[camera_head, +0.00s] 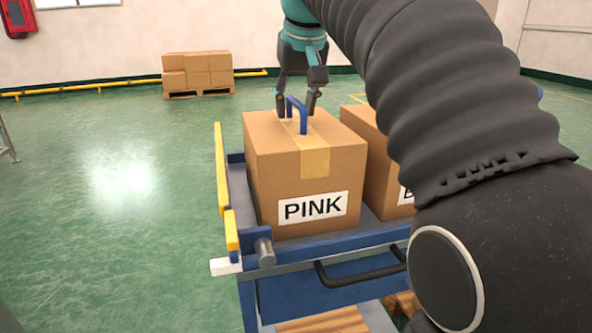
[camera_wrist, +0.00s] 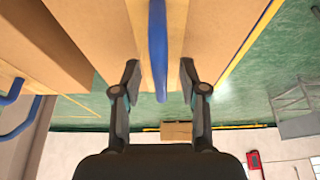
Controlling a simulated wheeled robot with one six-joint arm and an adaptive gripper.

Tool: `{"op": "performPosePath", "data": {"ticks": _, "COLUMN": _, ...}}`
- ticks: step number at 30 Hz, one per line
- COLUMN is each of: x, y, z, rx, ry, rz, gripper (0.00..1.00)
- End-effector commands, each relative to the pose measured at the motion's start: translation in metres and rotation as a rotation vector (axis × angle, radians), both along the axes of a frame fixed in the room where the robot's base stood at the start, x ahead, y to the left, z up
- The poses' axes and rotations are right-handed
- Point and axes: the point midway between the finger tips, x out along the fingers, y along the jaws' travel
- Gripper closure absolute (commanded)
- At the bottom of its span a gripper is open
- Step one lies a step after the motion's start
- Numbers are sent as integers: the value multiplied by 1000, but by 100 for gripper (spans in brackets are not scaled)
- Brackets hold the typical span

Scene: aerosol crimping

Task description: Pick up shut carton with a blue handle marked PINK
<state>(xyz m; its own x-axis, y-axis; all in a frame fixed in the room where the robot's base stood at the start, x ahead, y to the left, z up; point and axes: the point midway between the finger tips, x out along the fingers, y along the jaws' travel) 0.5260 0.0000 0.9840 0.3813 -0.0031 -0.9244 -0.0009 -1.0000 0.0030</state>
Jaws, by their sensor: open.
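The shut carton marked PINK (camera_head: 270,165) sits on a blue cart, with tape over its top and a white label on its front. Its blue handle (camera_head: 291,108) stands up from the top. My gripper (camera_head: 297,104) is at the handle from above, its two fingers apart. In the wrist view the carton's top (camera_wrist: 207,25) fills the upper middle, and the blue handle (camera_wrist: 158,50) runs between the open fingers of my gripper (camera_wrist: 160,80). A gap shows on each side of the handle, so neither finger seems to touch it.
A second carton (camera_head: 362,118) stands close on the right, its label mostly hidden by my arm. The cart (camera_head: 345,240) has a yellow rail (camera_head: 221,165) at its left and a black front handle (camera_head: 360,275). Stacked boxes (camera_head: 198,72) stand far back.

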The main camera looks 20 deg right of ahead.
Motion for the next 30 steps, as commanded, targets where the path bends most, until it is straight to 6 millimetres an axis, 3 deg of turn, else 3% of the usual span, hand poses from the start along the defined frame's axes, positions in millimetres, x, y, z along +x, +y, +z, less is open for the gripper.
{"op": "performPosePath", "data": {"ticks": 5, "x": 0, "y": 0, "z": 0, "rx": 0, "ry": 0, "rz": 0, "gripper": 57}}
{"op": "performPosePath", "data": {"ticks": 10, "x": 0, "y": 0, "z": 0, "rx": 0, "ry": 0, "rz": 0, "gripper": 100}}
{"op": "performPosePath", "data": {"ticks": 25, "x": 0, "y": 0, "z": 5, "rx": 0, "ry": -7, "rz": 0, "gripper": 100}}
{"op": "performPosePath", "data": {"ticks": 30, "x": 0, "y": 0, "z": 17, "rx": 0, "ry": -9, "rz": 0, "gripper": 100}}
